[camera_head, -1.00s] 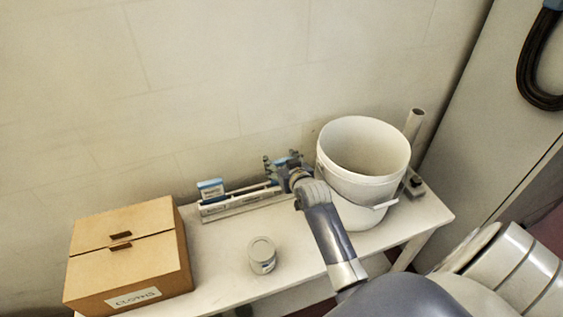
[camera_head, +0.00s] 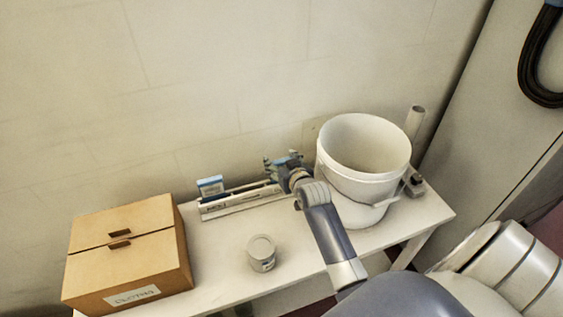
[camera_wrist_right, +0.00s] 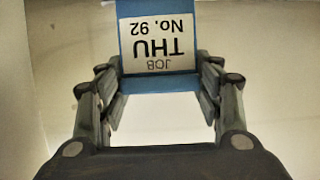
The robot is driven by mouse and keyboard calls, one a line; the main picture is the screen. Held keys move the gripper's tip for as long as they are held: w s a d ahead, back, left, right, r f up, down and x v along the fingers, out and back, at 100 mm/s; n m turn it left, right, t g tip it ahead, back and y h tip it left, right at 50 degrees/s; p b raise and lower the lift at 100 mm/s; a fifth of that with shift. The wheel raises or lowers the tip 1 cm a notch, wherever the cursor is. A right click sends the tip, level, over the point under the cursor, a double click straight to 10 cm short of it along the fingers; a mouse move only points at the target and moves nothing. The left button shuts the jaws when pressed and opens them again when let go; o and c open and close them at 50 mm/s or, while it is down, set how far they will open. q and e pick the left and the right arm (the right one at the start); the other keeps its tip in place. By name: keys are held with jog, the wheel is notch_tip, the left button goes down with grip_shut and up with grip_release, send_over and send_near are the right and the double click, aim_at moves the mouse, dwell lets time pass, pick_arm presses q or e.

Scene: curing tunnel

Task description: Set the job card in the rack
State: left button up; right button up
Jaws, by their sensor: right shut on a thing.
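The job card (camera_wrist_right: 158,45) is blue with a white label reading "JOB THU No. 92", upside down in the right wrist view. It sits between the two fingers of my right gripper (camera_wrist_right: 160,105), which is shut on it. In the head view my right gripper (camera_head: 280,166) is at the right end of the white rack (camera_head: 238,203), close to the wall. The gripper hides that end of the rack, and I cannot tell whether the held card touches it. Another blue card with a white label (camera_head: 210,187) stands at the rack's left end. My left gripper is not in view.
A white bucket (camera_head: 340,185) stands just right of my right gripper. A small grey can (camera_head: 262,253) stands in front of the rack. A cardboard box (camera_head: 125,262) fills the left end of the white table (camera_head: 218,245). The wall is close behind.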

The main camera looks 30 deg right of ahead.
jog(key=o, duration=1.3)
jog(key=shift+c, duration=0.2)
jog(key=shift+s, duration=0.1)
jog(key=v, duration=0.4)
jog(key=shift+s, duration=0.2)
jog(key=s+a, duration=0.3)
jog(key=s, duration=0.9)
jog(key=shift+r, duration=0.15)
